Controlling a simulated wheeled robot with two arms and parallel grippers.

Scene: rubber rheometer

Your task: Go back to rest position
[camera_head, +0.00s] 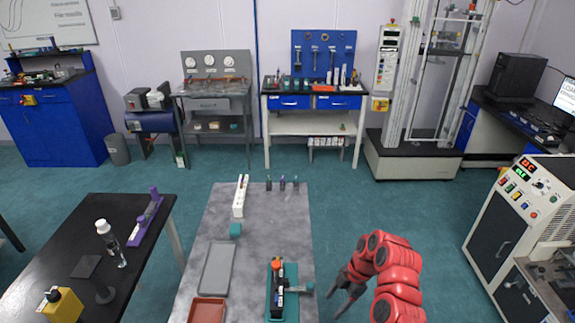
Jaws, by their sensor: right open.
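My right arm is red and rises from the bottom right of the head view. Its dark grey right gripper (334,302) hangs just right of the grey table's (262,225) right edge, over the green floor. Its fingers are open, with nothing seen between them. A teal fixture (271,300) with a black and orange device on it sits at that table's front right, just left of the gripper and apart from it. My left arm and left gripper are not in view.
The grey table also bears a grey tray (216,268), a reddish tray (207,310), a white rack (240,197) and a teal block (235,230). A black table (60,240) stands left. A control cabinet (505,215) stands right. Floor between is clear.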

